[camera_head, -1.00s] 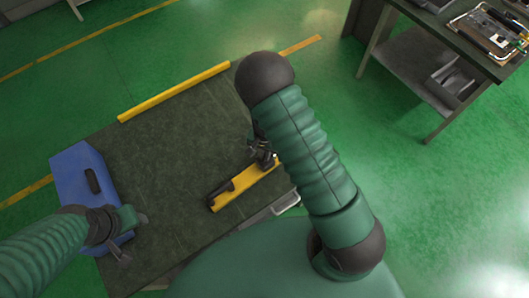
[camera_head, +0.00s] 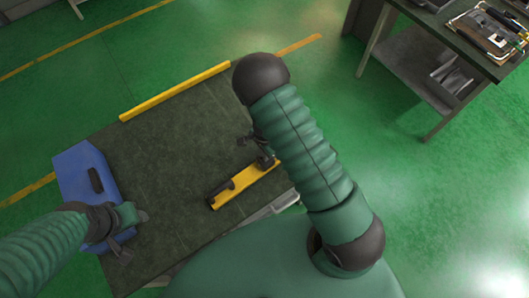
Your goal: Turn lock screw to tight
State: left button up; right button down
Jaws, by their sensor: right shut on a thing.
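A yellow fixture (camera_head: 240,188) with black parts on it lies slanted on the dark table near its right edge. My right gripper (camera_head: 263,155) is at the fixture's upper right end, partly hidden by my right arm. It is shut on a small part there, which I take to be the lock screw; the screw itself is too small and covered to make out, and so is its turn. My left gripper (camera_head: 134,235) is open and empty, in front of the blue case at the left.
The blue case (camera_head: 75,170) with a black handle stands on the table's left end. A yellow bar (camera_head: 175,91) runs along the far table edge. The table (camera_head: 165,150) is clear between case and fixture. Another workbench (camera_head: 425,65) stands at the upper right.

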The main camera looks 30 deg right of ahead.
dwell(0.3)
jog(key=c, duration=1.5)
grip_release()
jog(key=shift+r, duration=0.1)
notch_tip(320, 180, up, 17)
jog(key=shift+w+f, duration=0.1)
jog(key=shift+f, duration=0.1)
jog(key=shift+b, duration=0.3)
